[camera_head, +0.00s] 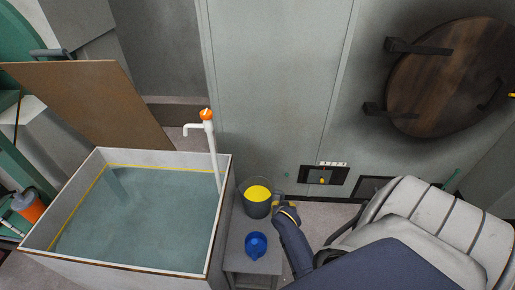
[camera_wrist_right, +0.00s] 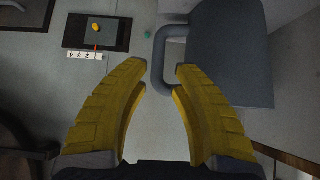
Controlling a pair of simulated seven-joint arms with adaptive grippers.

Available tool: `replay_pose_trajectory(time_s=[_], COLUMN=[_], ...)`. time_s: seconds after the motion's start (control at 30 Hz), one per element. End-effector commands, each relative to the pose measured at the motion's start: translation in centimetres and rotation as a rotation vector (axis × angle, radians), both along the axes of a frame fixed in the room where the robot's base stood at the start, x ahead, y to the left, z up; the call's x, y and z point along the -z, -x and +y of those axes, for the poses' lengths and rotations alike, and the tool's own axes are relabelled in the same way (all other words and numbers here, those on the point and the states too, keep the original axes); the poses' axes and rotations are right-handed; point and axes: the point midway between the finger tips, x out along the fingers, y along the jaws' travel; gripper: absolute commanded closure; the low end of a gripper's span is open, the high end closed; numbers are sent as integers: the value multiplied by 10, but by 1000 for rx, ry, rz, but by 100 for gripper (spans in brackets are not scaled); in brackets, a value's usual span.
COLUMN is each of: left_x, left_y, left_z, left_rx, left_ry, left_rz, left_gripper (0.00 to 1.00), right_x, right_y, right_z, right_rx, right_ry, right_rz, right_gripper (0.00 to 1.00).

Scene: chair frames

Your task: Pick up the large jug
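The large jug (camera_head: 249,210) is a dark grey vessel with yellow inside. It stands upright at the far end of a small grey stand beside the water basin. My right gripper (camera_head: 286,206) is just to its right. In the right wrist view the jug (camera_wrist_right: 228,60) fills the upper right, with its loop handle (camera_wrist_right: 160,70) reaching toward my open yellow fingers (camera_wrist_right: 162,72). The handle's near bend appears around the gap between the fingertips; I cannot tell whether they touch it. My left gripper is not in view.
A smaller blue jug (camera_head: 256,245) stands nearer on the stand (camera_head: 238,258). The water basin (camera_head: 222,205) with a white tap (camera_head: 211,150) is to the left. A wall panel (camera_head: 323,178) with numbers is behind. A pale ribbed seat-like thing (camera_head: 410,205) is at right.

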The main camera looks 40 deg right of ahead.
Motion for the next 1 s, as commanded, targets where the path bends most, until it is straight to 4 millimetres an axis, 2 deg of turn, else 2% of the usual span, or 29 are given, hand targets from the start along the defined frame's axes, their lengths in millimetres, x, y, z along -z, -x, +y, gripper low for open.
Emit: replay_pose_trajectory(time_s=[0.3, 0.73, 1.0], left_x=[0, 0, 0], left_y=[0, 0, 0], left_z=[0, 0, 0], left_rx=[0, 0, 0], left_ry=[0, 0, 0], left_rz=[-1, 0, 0], left_gripper=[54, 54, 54], right_x=[30, 43, 63], right_y=[-22, -31, -45], right_z=[-22, -31, -47], right_rx=[-1, -1, -1], right_ry=[1, 0, -1], right_rz=[0, -1, 1], right_gripper=[75, 75, 75])
